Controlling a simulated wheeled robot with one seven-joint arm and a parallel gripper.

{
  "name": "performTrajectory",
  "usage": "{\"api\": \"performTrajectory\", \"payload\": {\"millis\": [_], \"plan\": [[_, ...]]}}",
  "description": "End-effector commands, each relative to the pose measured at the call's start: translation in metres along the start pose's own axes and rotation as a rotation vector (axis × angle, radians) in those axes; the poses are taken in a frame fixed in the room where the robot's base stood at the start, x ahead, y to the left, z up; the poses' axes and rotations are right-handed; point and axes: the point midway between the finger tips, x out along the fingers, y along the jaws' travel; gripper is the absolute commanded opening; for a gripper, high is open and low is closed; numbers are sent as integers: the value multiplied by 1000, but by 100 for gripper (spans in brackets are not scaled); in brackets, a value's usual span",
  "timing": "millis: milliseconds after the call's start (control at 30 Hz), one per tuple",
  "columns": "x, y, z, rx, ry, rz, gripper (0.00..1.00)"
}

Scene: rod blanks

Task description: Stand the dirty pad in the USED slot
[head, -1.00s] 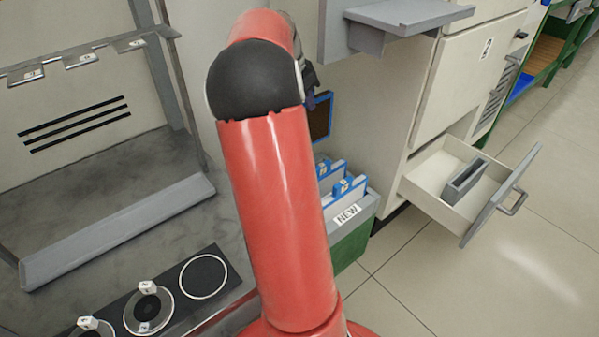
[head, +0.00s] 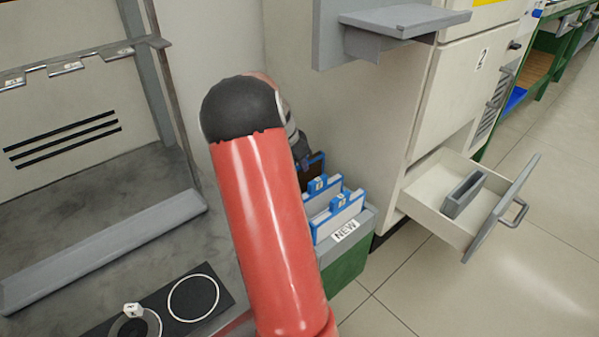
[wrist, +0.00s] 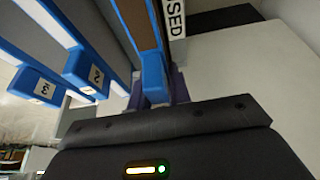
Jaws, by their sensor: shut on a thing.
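The dirty pad (head: 313,171) is a brown panel in a blue frame. It is roughly upright at the back of the pad box, behind the clean pads, its lower part hidden. My gripper (wrist: 160,92) is shut on its blue tab (wrist: 152,72); the brown face (wrist: 138,18) runs away from the fingers. The USED label (wrist: 176,16) lies close beside the pad in the wrist view. I cannot tell whether the pad's lower edge rests on the slot's floor. In the head view my arm hides most of the gripper.
Two white, blue-framed pads (head: 338,217) stand in the box (head: 349,258), by its NEW label (head: 345,231); their tabs, 2 (wrist: 95,75) and 3 (wrist: 42,88), are left of my gripper. An open drawer (head: 440,205) juts out at right. A grey shelf (head: 405,20) overhangs above.

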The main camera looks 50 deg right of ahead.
Motion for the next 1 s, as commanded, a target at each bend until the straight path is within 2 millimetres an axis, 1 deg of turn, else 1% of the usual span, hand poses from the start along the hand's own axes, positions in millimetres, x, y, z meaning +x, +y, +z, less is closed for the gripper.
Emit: {"api": "performTrajectory", "payload": {"millis": [33,100,200,467,600,633,767,1000], "plan": [[12,1,5,-1,-1,3,0],[21,0,8,1,0,2,0],[29,1,11,2,0,2,0],[29,0,12,2,1,0,0],[33,0,13,1,1,0,0],[32,0,13,1,0,0,23],[32,0,13,1,0,0,40],[32,0,13,1,0,0,41]]}}
